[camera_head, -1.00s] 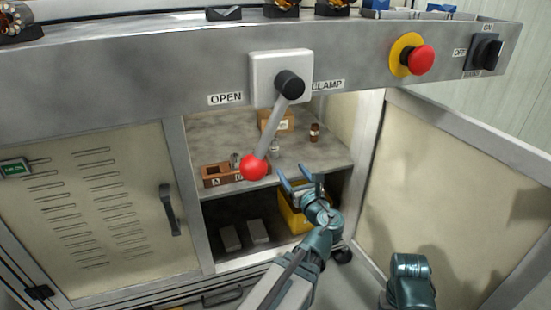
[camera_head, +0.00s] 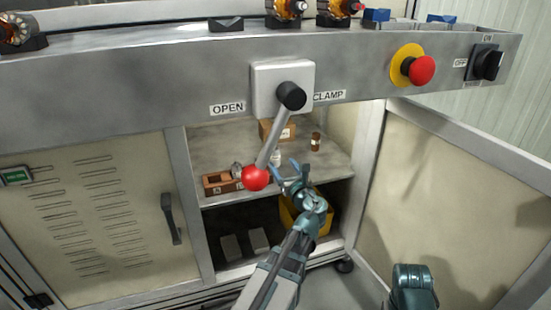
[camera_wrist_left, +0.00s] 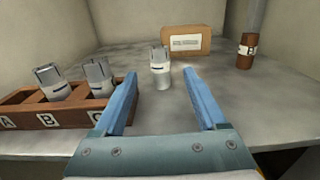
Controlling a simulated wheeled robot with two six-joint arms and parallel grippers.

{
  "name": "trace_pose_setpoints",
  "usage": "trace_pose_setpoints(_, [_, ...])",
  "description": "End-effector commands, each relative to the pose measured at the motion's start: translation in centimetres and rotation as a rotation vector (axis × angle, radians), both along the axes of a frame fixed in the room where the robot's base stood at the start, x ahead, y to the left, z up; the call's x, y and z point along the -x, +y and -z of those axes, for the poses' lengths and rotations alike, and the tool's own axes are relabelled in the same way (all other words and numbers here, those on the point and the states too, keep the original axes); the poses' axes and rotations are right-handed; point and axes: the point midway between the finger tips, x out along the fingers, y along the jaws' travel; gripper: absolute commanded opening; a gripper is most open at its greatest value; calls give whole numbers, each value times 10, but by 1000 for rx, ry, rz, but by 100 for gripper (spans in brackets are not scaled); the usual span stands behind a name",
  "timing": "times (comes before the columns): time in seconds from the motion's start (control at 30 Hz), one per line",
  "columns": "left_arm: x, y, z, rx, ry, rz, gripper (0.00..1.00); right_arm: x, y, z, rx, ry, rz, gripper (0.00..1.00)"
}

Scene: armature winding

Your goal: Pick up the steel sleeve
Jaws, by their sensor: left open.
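Three short steel sleeves with pale marked bands show in the left wrist view. One sleeve (camera_wrist_left: 159,68) stands upright alone on the cabinet shelf, ahead of and between my left fingers; it also shows in the head view (camera_head: 275,157). Two others, a left one (camera_wrist_left: 48,82) and a right one (camera_wrist_left: 98,76), sit in a wooden rack (camera_wrist_left: 72,118) lettered A, B, C. My left gripper (camera_head: 290,166) is open and empty at the shelf front, its blue fingers (camera_wrist_left: 160,76) apart and short of the lone sleeve. My right gripper is out of view.
A labelled cardboard box (camera_wrist_left: 186,40) stands behind the lone sleeve, and a brown bottle (camera_wrist_left: 245,50) to its right. The red-knobbed lever (camera_head: 255,178) hangs before the rack in the head view. A yellow bin (camera_head: 288,217) is below; an open door (camera_head: 450,190) is at right.

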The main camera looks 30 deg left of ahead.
Motion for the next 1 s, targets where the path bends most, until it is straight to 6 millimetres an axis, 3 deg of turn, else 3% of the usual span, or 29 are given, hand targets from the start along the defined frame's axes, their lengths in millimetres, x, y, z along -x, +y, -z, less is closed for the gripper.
trace_pose_setpoints(0.4, [-35,40,0,0,0,-2,74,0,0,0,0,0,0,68])
trace_pose_setpoints(0.63, [-35,41,0,0,0,-1,74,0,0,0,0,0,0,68])
trace_pose_setpoints(1.0, [-34,41,0,0,0,-1,9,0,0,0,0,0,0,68])
